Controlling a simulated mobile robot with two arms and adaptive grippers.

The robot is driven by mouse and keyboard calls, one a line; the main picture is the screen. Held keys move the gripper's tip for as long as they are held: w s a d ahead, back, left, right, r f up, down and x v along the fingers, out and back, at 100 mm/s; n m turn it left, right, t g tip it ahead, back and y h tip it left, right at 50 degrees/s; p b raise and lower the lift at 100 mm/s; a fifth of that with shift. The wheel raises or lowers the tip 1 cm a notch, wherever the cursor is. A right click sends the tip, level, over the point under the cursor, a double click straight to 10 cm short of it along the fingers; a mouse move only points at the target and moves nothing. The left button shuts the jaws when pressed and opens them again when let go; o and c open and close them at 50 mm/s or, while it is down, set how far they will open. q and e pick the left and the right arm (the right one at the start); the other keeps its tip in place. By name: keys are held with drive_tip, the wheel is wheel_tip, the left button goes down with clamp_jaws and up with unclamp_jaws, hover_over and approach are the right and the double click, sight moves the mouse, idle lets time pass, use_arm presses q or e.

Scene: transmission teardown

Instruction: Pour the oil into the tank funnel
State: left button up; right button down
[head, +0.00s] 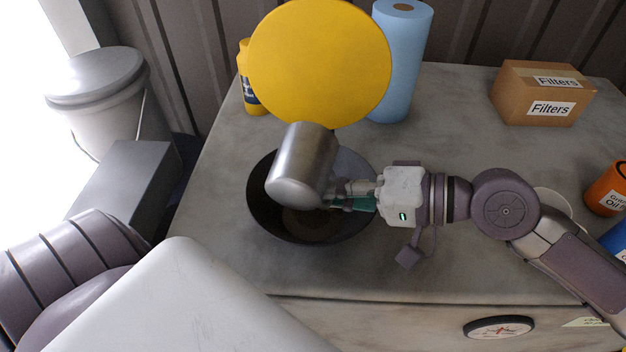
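A grey metal cylinder (304,160), a can or cup, is held tilted above a wide dark bowl-shaped funnel (262,215) on the bench. Its lower end points toward the front left, over the funnel's left half. My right gripper (338,194) comes in from the right and is shut on the cylinder's lower right side. The fingertips are partly hidden by the cylinder. No stream of oil can be made out, and the cylinder's mouth cannot be told clearly. The funnel's bottom shows a brownish round patch. My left gripper is outside the picture.
A large yellow disc (320,62) stands behind the cylinder, partly covering a yellow bottle (246,80) and a blue paper roll (405,50). A Filters box (543,93) stands back right; an orange can (607,188) is at the right edge. A grey lidded bucket (100,95) stands left.

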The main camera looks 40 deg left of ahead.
drive_tip(key=shift+s+f+m+p, duration=0.15)
drive_tip(key=shift+f+m+p, duration=0.2)
drive_tip(key=shift+p, duration=0.25)
idle(0.3)
drive_tip(key=shift+r+m+g+p, duration=0.2)
drive_tip(key=shift+m+g+p, duration=0.15)
drive_tip(key=shift+p, duration=0.15)
drive_tip(key=shift+s+d+r+m+g+p, duration=0.1)
drive_tip(key=shift+r+m+g+p, duration=0.2)
drive_tip(key=shift+p, duration=0.65)
drive_tip(key=shift+s+f+m+p, duration=0.1)
drive_tip(key=shift+f+m+p, duration=0.4)
drive_tip(key=shift+m+p, duration=0.15)
drive_tip(key=shift+m+g, duration=0.45)
drive_tip(key=shift+r+m+g, duration=0.4)
drive_tip(key=shift+r+m, duration=0.1)
drive_tip(key=shift+m, duration=0.5)
drive_tip(key=shift+f+m+g+h, duration=0.3)
drive_tip(key=shift+f+m, duration=0.15)
drive_tip(key=shift+m, duration=0.15)
drive_tip(key=shift+r+m+g, duration=0.4)
drive_tip(key=shift+r+m, duration=0.05)
drive_tip(key=shift+m, duration=0.55)
